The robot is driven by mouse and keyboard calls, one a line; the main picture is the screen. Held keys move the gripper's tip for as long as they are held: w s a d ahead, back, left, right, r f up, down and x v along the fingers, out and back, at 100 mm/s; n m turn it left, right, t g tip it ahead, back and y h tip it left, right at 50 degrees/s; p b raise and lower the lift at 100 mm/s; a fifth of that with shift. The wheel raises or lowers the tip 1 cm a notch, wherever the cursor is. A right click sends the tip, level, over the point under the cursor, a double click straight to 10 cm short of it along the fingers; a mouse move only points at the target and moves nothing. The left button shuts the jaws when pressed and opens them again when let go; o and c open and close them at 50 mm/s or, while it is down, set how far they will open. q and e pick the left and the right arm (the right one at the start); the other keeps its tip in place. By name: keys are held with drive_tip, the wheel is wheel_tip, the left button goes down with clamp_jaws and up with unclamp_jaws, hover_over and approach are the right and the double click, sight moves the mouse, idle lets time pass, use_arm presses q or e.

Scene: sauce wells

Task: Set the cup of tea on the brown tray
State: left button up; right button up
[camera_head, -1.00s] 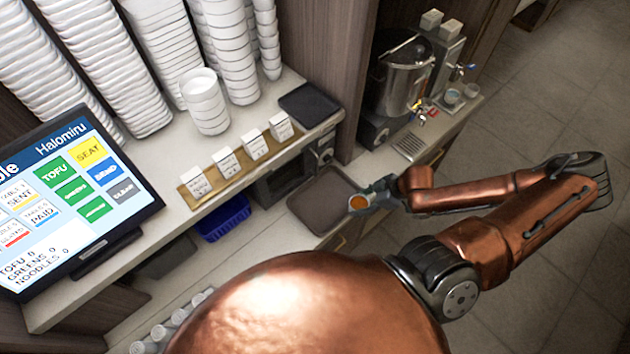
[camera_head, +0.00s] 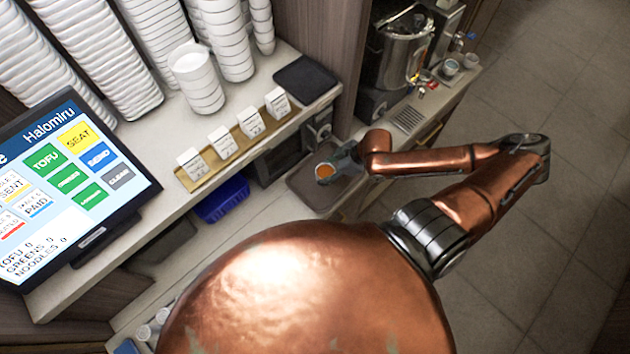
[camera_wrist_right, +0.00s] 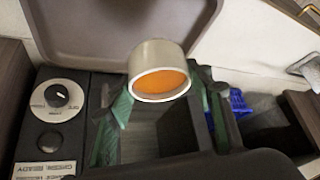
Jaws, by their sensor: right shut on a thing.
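The cup of tea (camera_head: 324,172) is a small pale cup with orange-brown tea in it. My right gripper (camera_head: 338,166) is shut on the cup, with a finger on each side of it in the right wrist view (camera_wrist_right: 160,60). The brown tray (camera_head: 306,190) lies on the lower counter, partly hidden by the cup, my gripper and my arm. In the right wrist view the tray (camera_wrist_right: 120,28) fills the top, and the cup overlaps its near rim. The cup's height over the tray is hard to tell. My left gripper is not in view.
A shelf edge with a wooden card holder (camera_head: 240,145) runs left of the tray, above a blue bin (camera_head: 222,198). A black appliance with a knob (camera_wrist_right: 57,95) is beside the tray. A steel urn (camera_head: 404,55) and small cups (camera_head: 450,68) stand farther back.

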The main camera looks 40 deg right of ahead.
sight(334, 172)
drive_tip(key=x, duration=0.3)
drive_tip(key=a+x, duration=0.1)
drive_tip(key=x, duration=0.2)
drive_tip(key=shift+r, duration=0.1)
wheel_tip(334, 172, down, 3)
drive_tip(key=shift+d+f+p, duration=0.1)
drive_tip(key=shift+p, duration=0.25)
drive_tip(key=o, duration=1.3)
drive_tip(key=v, duration=1.2)
drive_tip(key=shift+w, duration=0.1)
